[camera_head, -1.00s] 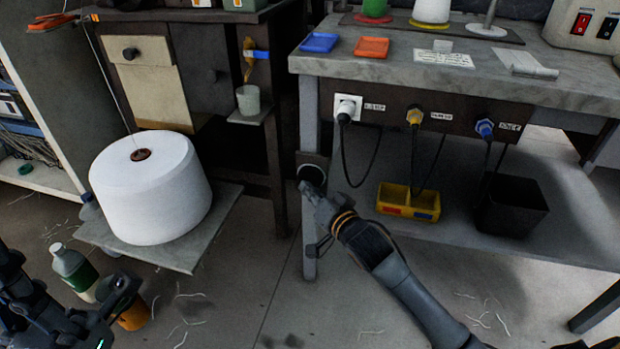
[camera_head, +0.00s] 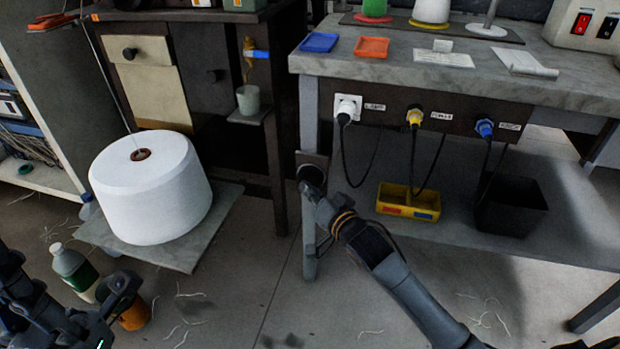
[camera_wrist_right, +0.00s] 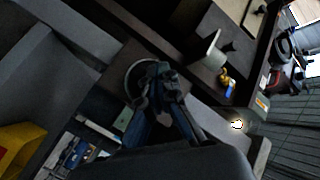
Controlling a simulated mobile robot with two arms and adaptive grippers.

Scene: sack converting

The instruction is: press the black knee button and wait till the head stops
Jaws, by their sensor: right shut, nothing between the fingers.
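The black knee button (camera_head: 312,174) is a round dark disc with a pale rim. It sits on a plate on the left front leg of the workbench. My right gripper (camera_head: 307,189) is shut and empty, with its tips at the lower edge of the button, partly covering it. Whether they touch it or press it in, I cannot tell. In the right wrist view the shut fingers (camera_wrist_right: 160,84) overlap the button's pale rim (camera_wrist_right: 131,76). My left gripper (camera_head: 122,288) is at the lower left, far from the button; its fingers are unclear.
The workbench (camera_head: 395,68) carries an orange tray (camera_head: 371,47) and a blue tray (camera_head: 319,42). Plugs with hanging cables are on its front. A yellow bin (camera_head: 408,200) and a black bin (camera_head: 511,205) are below. A white thread cone (camera_head: 150,190) and a bottle (camera_head: 72,268) are left.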

